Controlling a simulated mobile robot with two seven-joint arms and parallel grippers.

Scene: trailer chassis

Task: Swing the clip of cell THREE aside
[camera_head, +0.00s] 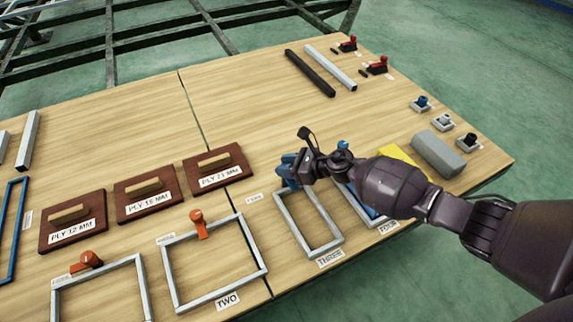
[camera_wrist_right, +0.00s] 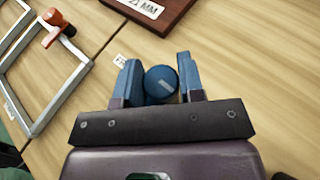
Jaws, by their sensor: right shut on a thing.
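The cell THREE frame (camera_head: 335,245) is an empty grey rectangle on the table, with its THREE label (camera_head: 330,259) at the near side. My right gripper (camera_head: 287,172) is at the far edge of this frame. In the right wrist view my right gripper (camera_wrist_right: 160,88) has its two blue fingers on either side of a round blue knob (camera_wrist_right: 161,84), shut on it. The knob appears to be the clip of cell THREE; the rest of the clip is hidden by the gripper. My left gripper is not in view.
Cell TWO (camera_head: 178,279) has an orange clip (camera_head: 198,219). Cell FOUR, labelled (camera_head: 388,227), holds a blue piece (camera_head: 360,206) and is partly hidden by my right arm. Ply boards (camera_head: 213,170) lie behind. Yellow (camera_head: 397,155) and grey (camera_head: 438,154) blocks lie right. The table's middle back is clear.

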